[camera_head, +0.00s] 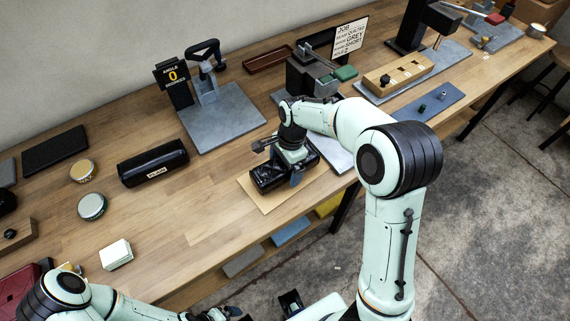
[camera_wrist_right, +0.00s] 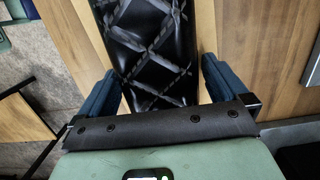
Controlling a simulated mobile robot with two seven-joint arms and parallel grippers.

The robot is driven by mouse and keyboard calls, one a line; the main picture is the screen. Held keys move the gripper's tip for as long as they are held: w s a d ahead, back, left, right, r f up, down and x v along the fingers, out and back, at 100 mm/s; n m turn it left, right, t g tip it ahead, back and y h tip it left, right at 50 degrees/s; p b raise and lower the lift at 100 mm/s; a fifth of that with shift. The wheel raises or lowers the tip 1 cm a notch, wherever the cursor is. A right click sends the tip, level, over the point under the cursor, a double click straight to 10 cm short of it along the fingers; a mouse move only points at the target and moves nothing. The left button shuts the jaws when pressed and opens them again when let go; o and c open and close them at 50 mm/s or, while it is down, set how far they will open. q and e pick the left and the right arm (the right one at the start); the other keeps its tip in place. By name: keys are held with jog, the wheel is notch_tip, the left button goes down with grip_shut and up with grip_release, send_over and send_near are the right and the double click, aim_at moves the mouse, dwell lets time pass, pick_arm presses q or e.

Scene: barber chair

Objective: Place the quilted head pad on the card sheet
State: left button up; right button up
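The quilted head pad (camera_head: 268,180) is a black, shiny cushion with crossed stitching. It lies lengthwise across the tan card sheet (camera_head: 262,203) at the bench's front edge, and I cannot tell whether it rests on the sheet or hangs just above it. In the right wrist view the pad (camera_wrist_right: 152,50) fills the space between my blue fingers. My right gripper (camera_head: 284,180) is above the pad, with a finger at each long side, seemingly touching it. My left gripper (camera_head: 225,313) is barely in view at the bottom edge, and its fingers cannot be made out.
A black labelled roll case (camera_head: 153,163) lies left of the sheet. A grey stand with an angle display (camera_head: 215,112) is behind it. A metal plate (camera_head: 335,155) lies close on the right. Tins (camera_head: 92,206) and a white stack (camera_head: 116,254) are at left. Bench between is clear.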

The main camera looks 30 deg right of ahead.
jog(key=r, duration=0.4)
jog(key=d+r+p, duration=0.1)
jog(key=r, duration=0.3)
jog(key=r+p, duration=0.1)
jog(key=r, duration=0.3)
jog(key=shift+w+d, duration=0.15)
jog(key=shift+d, duration=0.2)
pick_arm(q)
jog(key=shift+w+r, duration=0.4)
jog(key=shift+r, duration=0.25)
jog(key=shift+w+r, duration=0.4)
jog(key=shift+r, duration=0.2)
pick_arm(e)
jog(key=shift+r, duration=0.5)
